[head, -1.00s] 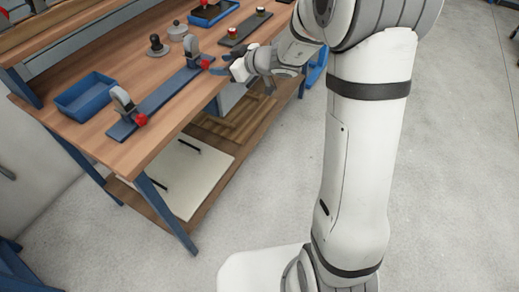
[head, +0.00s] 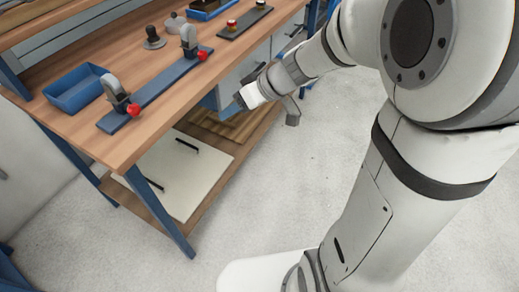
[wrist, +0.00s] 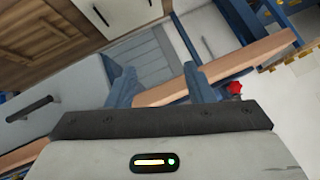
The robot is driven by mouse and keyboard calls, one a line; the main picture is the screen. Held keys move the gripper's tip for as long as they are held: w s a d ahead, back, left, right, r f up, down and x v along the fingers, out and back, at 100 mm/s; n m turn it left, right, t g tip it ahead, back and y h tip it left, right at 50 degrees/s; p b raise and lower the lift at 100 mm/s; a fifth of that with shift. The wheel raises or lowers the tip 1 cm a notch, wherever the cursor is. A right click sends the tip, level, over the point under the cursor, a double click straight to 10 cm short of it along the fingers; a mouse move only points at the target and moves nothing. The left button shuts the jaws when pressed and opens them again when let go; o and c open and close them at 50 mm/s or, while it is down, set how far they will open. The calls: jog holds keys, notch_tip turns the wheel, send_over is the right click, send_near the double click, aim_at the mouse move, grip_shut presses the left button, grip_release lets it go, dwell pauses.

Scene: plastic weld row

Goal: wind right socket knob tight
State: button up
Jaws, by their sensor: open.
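A long blue plate (head: 155,88) lies along the bench top with two grey upright sockets on it. The right socket (head: 189,37) has a red knob (head: 202,55) on its front side. The left socket (head: 116,90) has a like red knob (head: 133,109). My gripper (head: 262,93) is off the bench's front edge, to the right of and below the right knob, touching nothing. In the wrist view its jaws (wrist: 158,82) are open and empty. One red knob (wrist: 235,88) shows there, just right of the right finger; I cannot tell which one it is.
A blue bin (head: 77,90), a dark knobbed piece (head: 153,38) and a dark plate with red-topped parts (head: 245,20) are on the bench (head: 150,130). The bench's front edge lies between my gripper and the sockets. The floor in front (head: 270,190) is clear.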

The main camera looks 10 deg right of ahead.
jog(key=s+d+f+m+g+h+b, duration=0.1)
jog(key=s+d+f+m+h+b, duration=0.2)
jog(key=s, duration=0.5)
jog(key=shift+s+d+f+g, duration=0.15)
jog(key=shift+d+f+g, duration=0.35)
jog(key=shift+f, duration=0.6)
jog(key=shift+d, duration=0.15)
